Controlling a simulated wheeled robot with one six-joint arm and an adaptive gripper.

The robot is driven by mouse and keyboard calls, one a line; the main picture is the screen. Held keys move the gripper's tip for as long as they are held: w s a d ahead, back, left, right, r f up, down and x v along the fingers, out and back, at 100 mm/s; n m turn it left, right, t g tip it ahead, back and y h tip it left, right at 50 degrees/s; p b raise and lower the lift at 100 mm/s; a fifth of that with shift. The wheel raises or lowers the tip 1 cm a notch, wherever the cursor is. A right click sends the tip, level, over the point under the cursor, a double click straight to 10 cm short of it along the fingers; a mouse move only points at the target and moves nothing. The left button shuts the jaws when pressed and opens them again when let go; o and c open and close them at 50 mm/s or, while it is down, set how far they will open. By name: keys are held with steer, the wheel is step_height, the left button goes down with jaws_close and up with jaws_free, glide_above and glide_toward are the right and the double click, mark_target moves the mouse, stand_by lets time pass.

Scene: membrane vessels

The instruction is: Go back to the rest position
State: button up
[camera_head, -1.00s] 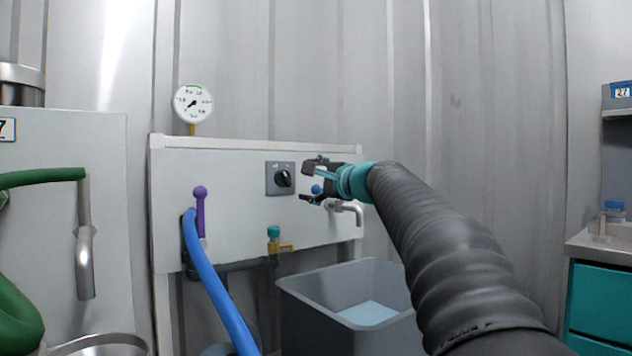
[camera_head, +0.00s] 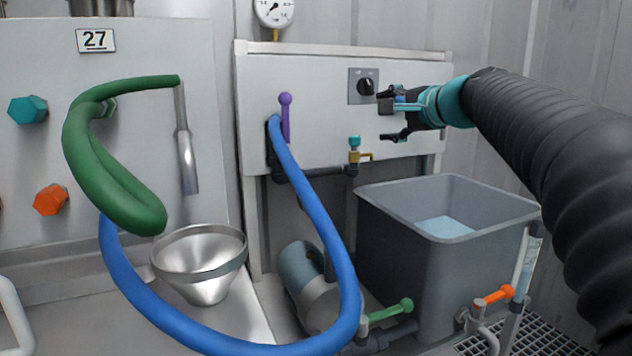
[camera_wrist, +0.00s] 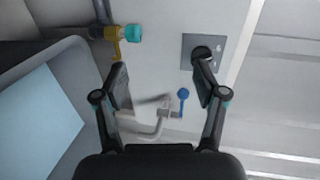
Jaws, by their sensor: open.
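My gripper (camera_head: 392,116) is open and empty in the head view. It is held in front of the white panel (camera_head: 320,95), just right of and below the black rotary knob (camera_head: 366,86). In the wrist view its two fingers (camera_wrist: 160,88) stand wide apart. I cannot tell from these views whether a finger touches the knob.
A grey tank (camera_head: 400,260) with pale liquid stands below my arm. A blue hose (camera_head: 345,275), a green hose (camera_head: 100,180) and a steel funnel (camera_head: 200,235) are at the left. A purple lever (camera_head: 286,118) and a teal-capped valve (camera_head: 354,143) sit on the panel side. Orange (camera_head: 500,294) and green (camera_head: 405,305) handles are low down.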

steer(key=s+f+n+g+h+p, duration=0.3)
steer(key=s+f+n, duration=0.3)
steer(key=s+f, duration=0.7)
steer(key=s+f+n+g+h+p, duration=0.3)
steer(key=s+f+n, duration=0.4)
steer(key=s+f, duration=0.7)
steer(key=s+g+p, duration=0.1)
steer(key=s+g, duration=0.1)
steer(key=s, duration=0.5)
steer(key=shift+s+a, duration=0.15)
steer(key=shift+a, duration=0.1)
